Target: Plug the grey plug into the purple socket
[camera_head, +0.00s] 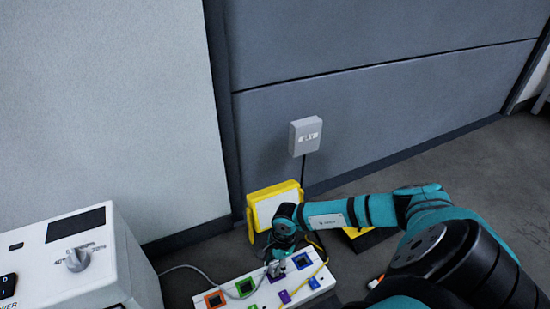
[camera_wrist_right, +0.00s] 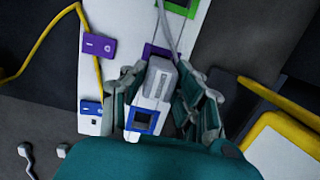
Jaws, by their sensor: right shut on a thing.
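My right gripper (camera_head: 279,262) reaches down over the white socket strip (camera_head: 232,285). In the right wrist view its fingers (camera_wrist_right: 156,95) are shut on the grey plug (camera_wrist_right: 160,78), one finger on each side. A grey cable runs up from the plug. The purple socket (camera_wrist_right: 150,51) shows only in part behind the plug; in the head view a bit of purple (camera_head: 277,279) shows below the fingers. The plug overlaps this socket, but I cannot tell whether its pins are in. My left gripper is not in view.
The strip also has an orange socket (camera_head: 215,299), a green one (camera_head: 245,287) and a blue one (camera_head: 302,261). A purple switch (camera_head: 284,296) and a blue switch (camera_head: 313,283) sit along it. A yellow-framed lamp (camera_head: 270,205) stands behind; a white control box (camera_head: 75,260) is at left.

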